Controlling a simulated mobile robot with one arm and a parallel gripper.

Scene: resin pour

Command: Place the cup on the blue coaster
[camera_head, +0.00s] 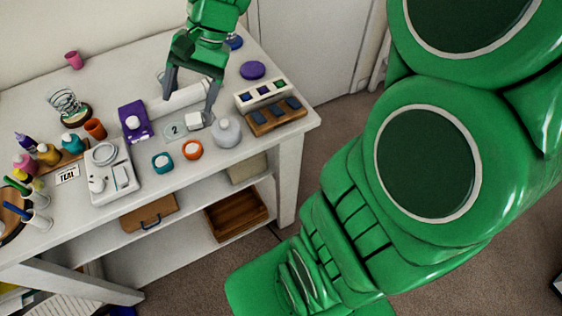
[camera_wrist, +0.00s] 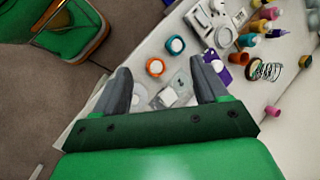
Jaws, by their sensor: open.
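A small pink cup (camera_head: 74,60) stands at the back left of the white table, and it also shows at the right in the wrist view (camera_wrist: 273,113). An orange-brown cup (camera_head: 95,129) stands further forward; I cannot tell which cup is meant. A blue disc (camera_head: 234,42), likely the blue coaster, lies at the back right, partly hidden behind my arm. My gripper (camera_head: 188,110) is open and points down over the table. In the wrist view a white block (camera_wrist: 168,97) shows between its fingers (camera_wrist: 167,62). Nothing is held.
A purple disc (camera_head: 253,70) lies right of my gripper. Bottles and a wire coil (camera_head: 66,104) crowd the left. The table's back middle is fairly clear.

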